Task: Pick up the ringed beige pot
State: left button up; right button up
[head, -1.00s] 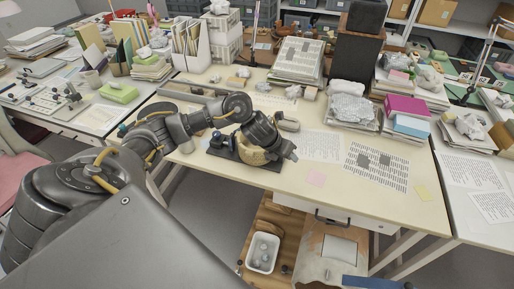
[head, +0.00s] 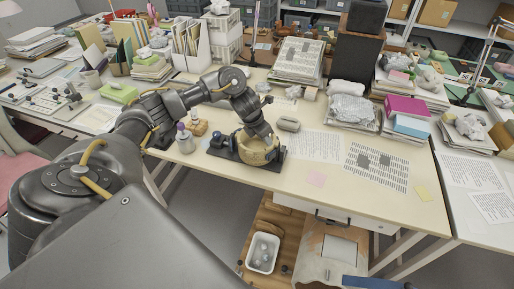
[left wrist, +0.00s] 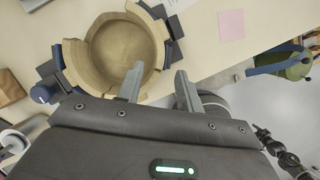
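The ringed beige pot (head: 257,155) stands on a dark base on the desk, with blue clamp-like parts beside it. In the left wrist view the pot (left wrist: 122,52) is open at the top, with an uneven, stepped rim. My left gripper (head: 267,138) is at the pot's upper right side, coming down from above. In the left wrist view its two fingers (left wrist: 160,85) are apart with nothing held between them. One finger overlaps the pot's near rim and the other is outside the pot. Contact cannot be told. My right gripper is not in view.
A grey rounded object (head: 288,125) lies just behind the pot. A bottle (head: 185,140) stands to its left. Printed sheets (head: 376,167) and a pink note (head: 316,179) lie to the right. The desk's front edge is close to the pot.

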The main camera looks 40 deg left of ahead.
aim_at(268, 148)
pick_arm(q)
jog(key=shift+f, duration=0.25)
jog(key=p+x, duration=0.1)
jog(key=x, duration=0.1)
jog(key=s+x, duration=0.1)
jog(key=x, duration=0.1)
jog(key=shift+w+f+p, duration=0.15)
jog(key=shift+f+p, duration=0.2)
jog(key=shift+w+f, duration=0.15)
jog(key=shift+f, duration=0.05)
grip_shut()
jog(key=shift+r, duration=0.1)
dwell(0.6)
